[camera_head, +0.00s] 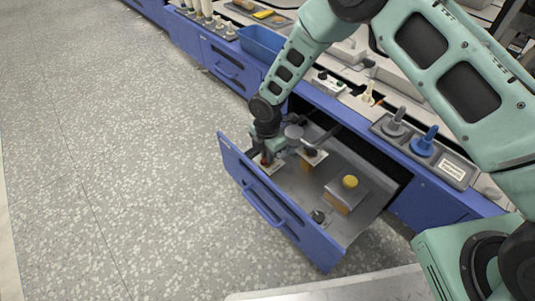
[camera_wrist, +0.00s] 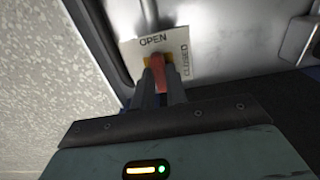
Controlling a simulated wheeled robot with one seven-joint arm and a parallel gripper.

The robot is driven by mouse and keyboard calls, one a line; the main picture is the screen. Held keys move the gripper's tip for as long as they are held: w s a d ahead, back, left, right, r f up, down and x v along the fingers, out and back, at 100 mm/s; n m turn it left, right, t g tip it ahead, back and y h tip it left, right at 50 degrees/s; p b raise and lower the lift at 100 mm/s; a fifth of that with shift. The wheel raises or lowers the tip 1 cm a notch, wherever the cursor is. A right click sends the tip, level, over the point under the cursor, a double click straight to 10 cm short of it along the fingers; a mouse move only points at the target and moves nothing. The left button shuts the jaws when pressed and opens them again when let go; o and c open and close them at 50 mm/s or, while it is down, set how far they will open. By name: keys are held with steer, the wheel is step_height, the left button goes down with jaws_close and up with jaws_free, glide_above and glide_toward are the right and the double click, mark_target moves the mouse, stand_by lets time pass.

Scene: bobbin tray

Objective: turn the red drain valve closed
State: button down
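The red drain valve handle (camera_wrist: 159,68) shows in the wrist view, standing over a pale plate (camera_wrist: 184,48) marked OPEN at the top and CLOSED down the right side. The handle's upper end is just below the word OPEN. My gripper (camera_wrist: 161,82) has a finger on each side of the handle, and red fills the narrow gap between them, so it looks shut on it. In the head view my gripper (camera_head: 267,156) reaches down into the far-left corner of the open drawer (camera_head: 297,247), where the arm and gripper mostly hide the valve.
The floor at left is clear.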

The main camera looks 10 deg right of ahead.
steer(key=shift+r+p, duration=0.1)
steer(key=shift+p, duration=0.2)
steer(key=m+p, duration=0.2)
steer(key=shift+r+m+p, duration=0.15)
steer(key=shift+m+p, duration=0.25)
steer(key=m+p, duration=0.4)
steer(key=m, duration=0.1)
steer(key=m+p, duration=0.2)
steer(key=m, duration=0.4)
steer(key=shift+p, duration=0.3)
steer(key=shift+f+m+p, duration=0.2)
steer(key=shift+m+p, duration=0.45)
steer(key=shift+m, duration=1.35)
steer(key=c, duration=1.4)
jaws_free()
